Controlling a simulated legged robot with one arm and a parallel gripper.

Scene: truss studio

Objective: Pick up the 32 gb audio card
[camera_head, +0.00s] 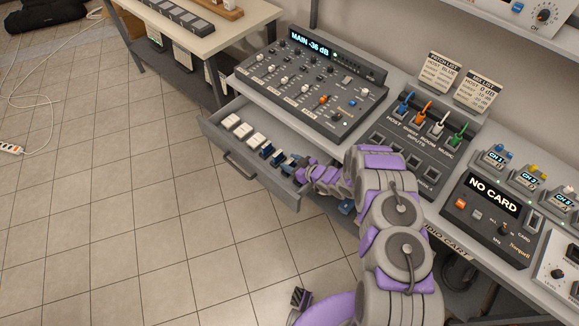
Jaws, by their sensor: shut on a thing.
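The open drawer (216,140) holds a row of small cards. White cards (243,131) are at its left and dark blue cards (266,151) are toward its right. My gripper (299,172) is low at the drawer's right end, shut on a small card there. The held card is mostly hidden by the gripper, and its label is too small to read. I cannot tell which card is the 32 gb one. A blue piece (346,207) shows beside my arm, partly covered.
A mixer (312,84) reading "MAIN -36 dB" stands above the drawer. Right of it are an input panel with coloured plugs (425,112) and a recorder (490,207) reading "NO CARD". A side table (205,42) stands at the back left.

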